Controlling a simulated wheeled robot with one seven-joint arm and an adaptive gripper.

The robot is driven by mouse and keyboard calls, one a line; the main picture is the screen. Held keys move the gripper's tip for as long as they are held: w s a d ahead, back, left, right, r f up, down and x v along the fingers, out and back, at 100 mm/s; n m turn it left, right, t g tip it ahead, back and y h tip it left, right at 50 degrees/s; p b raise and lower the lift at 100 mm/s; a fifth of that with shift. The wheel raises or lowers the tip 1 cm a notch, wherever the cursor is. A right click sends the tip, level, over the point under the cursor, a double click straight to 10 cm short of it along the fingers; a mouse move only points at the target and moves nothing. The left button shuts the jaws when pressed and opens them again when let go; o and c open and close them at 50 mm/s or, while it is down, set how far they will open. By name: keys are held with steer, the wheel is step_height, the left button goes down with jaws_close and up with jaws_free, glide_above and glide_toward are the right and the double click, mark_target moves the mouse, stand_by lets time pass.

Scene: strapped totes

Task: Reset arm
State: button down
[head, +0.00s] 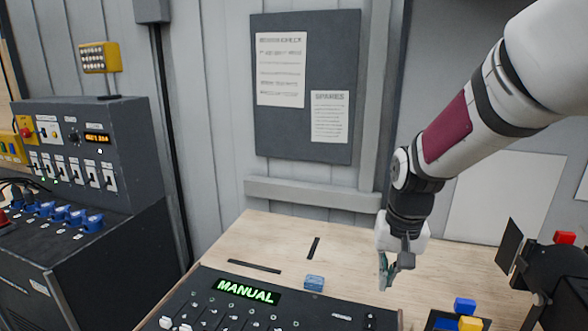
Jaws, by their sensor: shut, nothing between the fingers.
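My arm reaches in from the upper right and bends down at the wrist. My gripper (383,286) hangs pointing down over the wooden table (345,245), near the right end of the black control panel. It is shut and empty. How high it hangs above the table is hard to tell.
The black panel (235,310) has a green "MANUAL" display (248,290). A small blue object (314,282) lies behind it. Blue and yellow blocks (467,313) and a dark machine (555,275) stand at the right. A grey switch cabinet (85,150) stands at the left.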

steer(key=s+r+n+t, duration=0.1)
steer(key=s+r+t, duration=0.1)
steer(key=s+r, duration=0.4)
steer(key=s+r+n+t, duration=0.1)
steer(key=s+r, duration=0.6)
steer(key=s, duration=0.7)
steer(key=shift+n+t, duration=0.3)
steer(key=shift+t, duration=0.2)
steer(key=shift+r, duration=0.1)
